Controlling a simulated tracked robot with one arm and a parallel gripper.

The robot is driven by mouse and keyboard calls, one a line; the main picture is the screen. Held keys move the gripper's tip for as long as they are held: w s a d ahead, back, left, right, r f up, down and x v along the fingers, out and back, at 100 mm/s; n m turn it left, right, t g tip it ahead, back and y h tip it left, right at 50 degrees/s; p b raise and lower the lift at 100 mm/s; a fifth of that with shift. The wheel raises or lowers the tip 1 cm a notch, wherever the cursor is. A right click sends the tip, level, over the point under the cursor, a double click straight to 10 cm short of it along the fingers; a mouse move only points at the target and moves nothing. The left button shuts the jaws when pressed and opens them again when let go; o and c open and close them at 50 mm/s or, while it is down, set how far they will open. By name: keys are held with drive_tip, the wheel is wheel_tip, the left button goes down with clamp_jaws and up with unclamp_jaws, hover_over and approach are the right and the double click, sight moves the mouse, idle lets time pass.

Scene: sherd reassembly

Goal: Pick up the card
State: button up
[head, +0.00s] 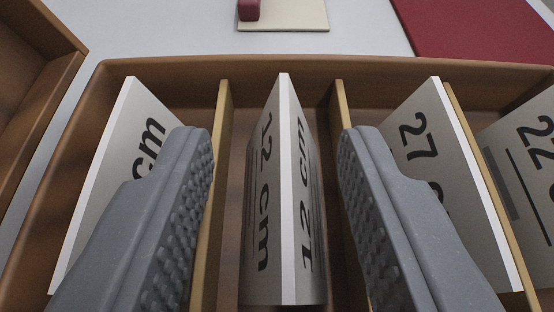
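A card (265,215) marked "12 cm" stands upright in the middle compartment of a brown wooden box, and its white top edge faces me. Print shows on both of its faces. My gripper (277,165) is open, with one grey ridged finger on each side of this card. Gaps show between both fingers and the card, so neither appears to touch it. The fingers reach over the thin dividers beside the card's compartment. The card's lower part is hidden down in the box.
The box (290,66) holds other cards: one ending in "cm" (118,150) at left, "27" (425,120) at right, and "22" (525,150) at far right. Thin dividers (222,130) separate them. Another wooden box (40,70) is at left. Beyond lie a cream board (295,15) and a red mat (480,30).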

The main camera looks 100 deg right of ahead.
clamp_jaws()
drive_tip(key=shift+r, duration=0.1)
